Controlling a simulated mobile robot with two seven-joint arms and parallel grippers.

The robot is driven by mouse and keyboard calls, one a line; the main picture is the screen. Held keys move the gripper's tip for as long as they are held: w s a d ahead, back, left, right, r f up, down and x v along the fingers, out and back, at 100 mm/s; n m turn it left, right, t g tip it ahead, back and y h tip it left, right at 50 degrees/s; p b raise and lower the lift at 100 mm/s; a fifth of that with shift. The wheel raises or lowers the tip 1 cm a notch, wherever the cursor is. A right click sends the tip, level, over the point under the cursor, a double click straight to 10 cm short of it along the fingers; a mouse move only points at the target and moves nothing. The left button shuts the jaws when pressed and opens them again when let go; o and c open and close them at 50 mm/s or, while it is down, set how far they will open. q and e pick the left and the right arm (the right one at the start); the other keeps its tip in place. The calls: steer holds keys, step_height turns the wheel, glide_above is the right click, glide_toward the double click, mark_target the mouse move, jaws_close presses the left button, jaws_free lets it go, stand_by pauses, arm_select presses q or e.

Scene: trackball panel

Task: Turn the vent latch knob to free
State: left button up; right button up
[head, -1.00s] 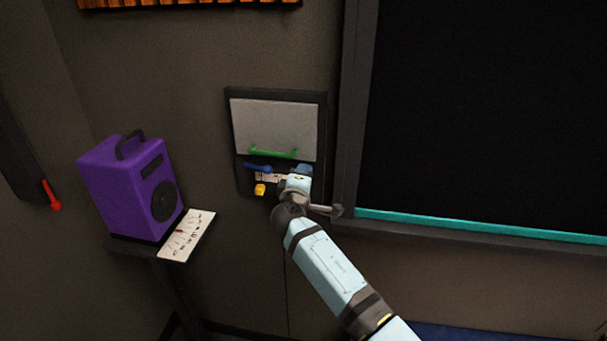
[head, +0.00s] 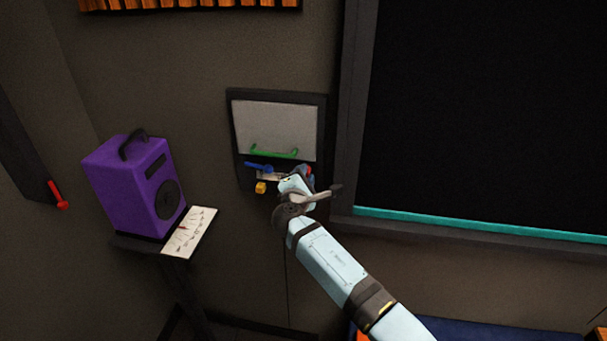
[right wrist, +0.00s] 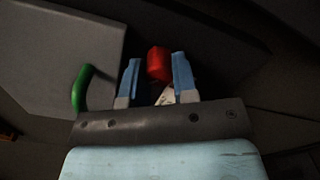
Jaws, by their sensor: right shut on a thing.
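A dark wall panel (head: 322,120) has a grey flap (head: 275,128) with a green handle (head: 274,153). Below the flap are a blue lever (head: 258,167), a yellow knob (head: 261,188) and a red knob (head: 308,170). My right gripper (head: 304,175) is at the panel's lower right, shut on the red knob. In the right wrist view the red knob (right wrist: 158,63) sits between the blue fingers (right wrist: 156,80). The arm hides part of the panel, and I cannot read any label naming the vent latch. My left gripper is not in view.
A purple speaker (head: 132,190) and a marked white card (head: 190,232) rest on a small dark stand to the left. A large dark framed screen (head: 490,110) with a teal lower strip is to the right. A red lever (head: 58,195) is at the far left.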

steer(key=shift+r, duration=0.15)
steer(key=o, duration=0.6)
steer(key=shift+o, duration=0.2)
steer(key=shift+w, duration=0.1)
steer(key=s+a+b, duration=0.2)
steer(key=s, duration=1.1)
steer(key=shift+s+a, duration=0.3)
